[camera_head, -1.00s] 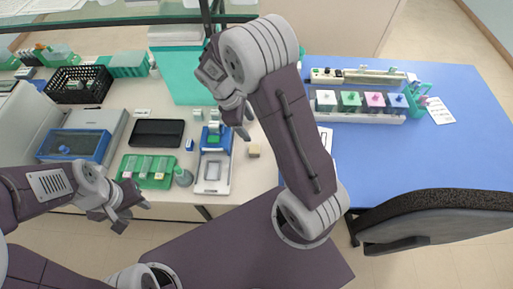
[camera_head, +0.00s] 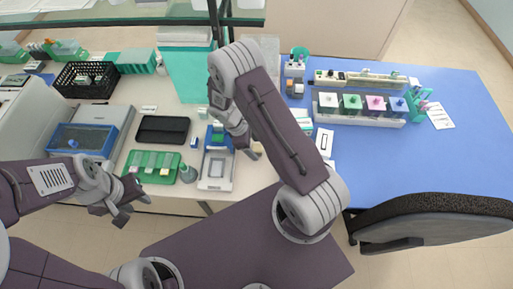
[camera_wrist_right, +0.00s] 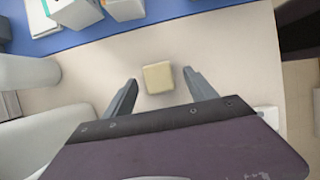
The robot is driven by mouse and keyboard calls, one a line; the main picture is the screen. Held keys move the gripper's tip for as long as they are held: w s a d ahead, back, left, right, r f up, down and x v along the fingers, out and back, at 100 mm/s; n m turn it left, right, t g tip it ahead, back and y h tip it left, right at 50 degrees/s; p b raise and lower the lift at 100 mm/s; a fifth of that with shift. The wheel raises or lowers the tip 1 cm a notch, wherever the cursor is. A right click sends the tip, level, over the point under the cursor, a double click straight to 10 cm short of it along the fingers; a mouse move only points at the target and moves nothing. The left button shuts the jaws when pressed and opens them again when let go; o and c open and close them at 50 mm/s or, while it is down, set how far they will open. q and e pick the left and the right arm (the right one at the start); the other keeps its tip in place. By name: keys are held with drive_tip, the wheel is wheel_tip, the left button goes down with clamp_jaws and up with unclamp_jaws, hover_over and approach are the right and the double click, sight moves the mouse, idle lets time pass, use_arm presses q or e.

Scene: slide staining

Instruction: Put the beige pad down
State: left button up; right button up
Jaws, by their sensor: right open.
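The beige pad (camera_wrist_right: 158,77) is a small block on the pale bench in the right wrist view. It lies in the space between the two spread fingertips of my right gripper (camera_wrist_right: 160,80), with a gap on each side. In the head view the pad (camera_head: 257,148) shows just beside my right gripper (camera_head: 244,143), partly hidden by it. My right gripper is open and holds nothing. My left gripper (camera_head: 128,203) is open and empty, in front of the bench's near edge at the left.
A white and blue device (camera_head: 216,175) stands left of the pad. A green tray (camera_head: 150,174) with slides and a dark tray (camera_head: 163,130) are further left. The blue table (camera_head: 430,165) on the right carries a rack with coloured-lid jars (camera_head: 360,117). A chair (camera_head: 430,215) stands in front.

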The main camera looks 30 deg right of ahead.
drive_tip(key=shift+s+d+f, duration=0.1)
drive_tip(key=shift+d+f, duration=0.2)
drive_tip(key=shift+f, duration=0.2)
clamp_jaws()
drive_tip(key=shift+r, duration=0.1)
